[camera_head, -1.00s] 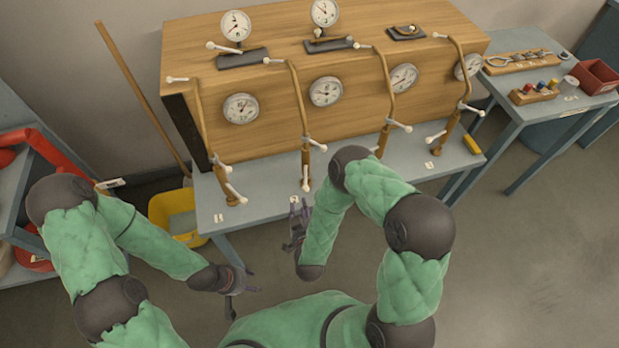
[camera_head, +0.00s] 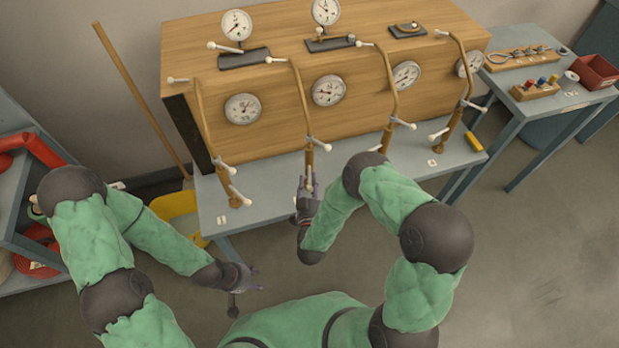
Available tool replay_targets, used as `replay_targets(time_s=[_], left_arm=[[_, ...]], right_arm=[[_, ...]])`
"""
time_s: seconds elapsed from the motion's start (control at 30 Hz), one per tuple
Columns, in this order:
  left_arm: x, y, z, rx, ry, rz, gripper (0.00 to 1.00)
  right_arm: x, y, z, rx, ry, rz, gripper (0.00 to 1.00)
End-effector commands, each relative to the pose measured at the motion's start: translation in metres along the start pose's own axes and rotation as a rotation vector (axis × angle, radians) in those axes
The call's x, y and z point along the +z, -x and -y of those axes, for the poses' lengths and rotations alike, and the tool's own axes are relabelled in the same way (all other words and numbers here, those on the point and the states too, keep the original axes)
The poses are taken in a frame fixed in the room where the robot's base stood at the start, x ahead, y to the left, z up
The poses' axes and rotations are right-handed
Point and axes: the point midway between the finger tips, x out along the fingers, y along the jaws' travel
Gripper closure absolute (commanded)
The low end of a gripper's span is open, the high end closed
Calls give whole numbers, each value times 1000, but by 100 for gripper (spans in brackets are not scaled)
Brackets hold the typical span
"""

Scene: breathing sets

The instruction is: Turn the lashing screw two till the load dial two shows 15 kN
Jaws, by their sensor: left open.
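Lashing screw two (camera_head: 307,130) is the second upright brown rod from the left, with white cross handles, in front of the wooden box. Load dial two (camera_head: 328,91), a round white gauge on the box front, is beside its upper part; its reading is too small to tell. My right gripper (camera_head: 307,182) is at the lower end of lashing screw two, fingers pointing up towards the box. It overlaps the screw's lower end, and I cannot tell whether it touches or grips it. My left gripper (camera_head: 256,279) is open and empty, low in front of the bench.
Similar screws stand on both sides: one on the left (camera_head: 203,120) and others on the right (camera_head: 390,100). The wooden box (camera_head: 270,130) stands on the grey bench (camera_head: 265,195). A yellow bucket (camera_head: 180,210) and a side table (camera_head: 560,100) flank it.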

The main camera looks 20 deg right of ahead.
Motion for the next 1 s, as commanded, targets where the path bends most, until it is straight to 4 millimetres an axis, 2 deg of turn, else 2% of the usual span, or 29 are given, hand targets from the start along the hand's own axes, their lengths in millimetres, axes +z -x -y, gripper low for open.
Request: replay_targets(time_s=[0.2,0.53,0.57,0.67,0.7,1.0], left_arm=[[0,-4,2,0,0,0,52],[0,-5,2,0,0,0,52],[0,-5,2,0,0,0,52],[0,-5,2,0,0,0,52],[0,-5,2,0,0,0,52],[0,-6,2,0,0,0,52]], right_arm=[[0,-20,0,1,1,-1,65],[0,-23,0,0,1,1,65],[0,-23,0,0,1,0,68],[0,-23,0,0,1,0,96],[0,-23,0,0,1,0,100],[0,-24,-1,-2,0,0,100]])
